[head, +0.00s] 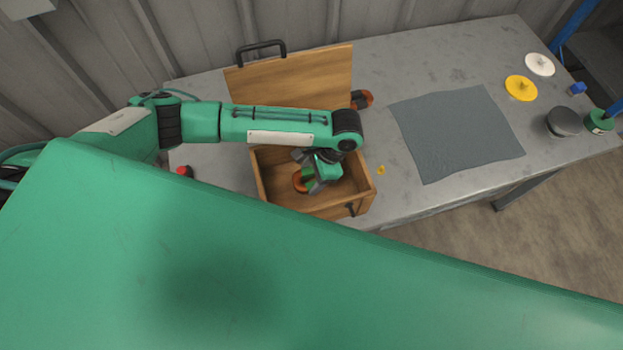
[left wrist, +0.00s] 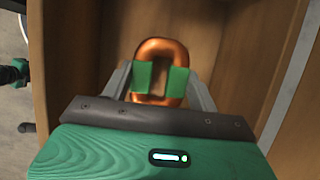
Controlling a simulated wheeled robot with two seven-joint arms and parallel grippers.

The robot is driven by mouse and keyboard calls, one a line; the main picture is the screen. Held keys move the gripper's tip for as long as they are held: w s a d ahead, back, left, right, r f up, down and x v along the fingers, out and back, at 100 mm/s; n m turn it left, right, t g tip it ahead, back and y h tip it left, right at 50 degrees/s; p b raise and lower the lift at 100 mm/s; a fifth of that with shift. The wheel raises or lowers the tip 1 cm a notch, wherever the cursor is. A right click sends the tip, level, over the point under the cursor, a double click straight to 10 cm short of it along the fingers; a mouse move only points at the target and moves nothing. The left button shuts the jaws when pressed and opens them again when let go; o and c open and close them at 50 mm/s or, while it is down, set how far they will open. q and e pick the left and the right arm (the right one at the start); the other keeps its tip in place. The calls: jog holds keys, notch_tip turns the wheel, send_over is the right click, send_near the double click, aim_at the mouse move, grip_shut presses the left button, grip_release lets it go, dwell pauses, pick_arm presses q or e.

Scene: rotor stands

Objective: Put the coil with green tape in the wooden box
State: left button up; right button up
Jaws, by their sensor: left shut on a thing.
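The wooden box (head: 366,200) stands near the front edge of the table with its lid (head: 300,85) open. My left gripper (head: 306,176) reaches down inside the box. It is shut on the coil with green tape (head: 297,182). In the left wrist view this copper coil (left wrist: 160,48) is an oblong ring with green tape on both long sides, between the fingers. It is within the box walls (left wrist: 252,50). Whether it touches the box floor I cannot tell. My right gripper is not in view.
Another copper coil with dark tape (head: 361,99) lies beside the lid. A grey mat (head: 455,130) lies right of the box. A small red item (head: 184,171) is left of the box.

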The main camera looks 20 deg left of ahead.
aim_at(311, 183)
pick_arm(q)
notch_tip(311, 183, down, 4)
jog(key=shift+r, duration=0.2)
jog(key=shift+f, duration=0.2)
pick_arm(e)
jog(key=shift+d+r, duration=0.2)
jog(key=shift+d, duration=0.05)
pick_arm(q)
jog(key=o, duration=1.2)
jog(key=shift+f, duration=0.1)
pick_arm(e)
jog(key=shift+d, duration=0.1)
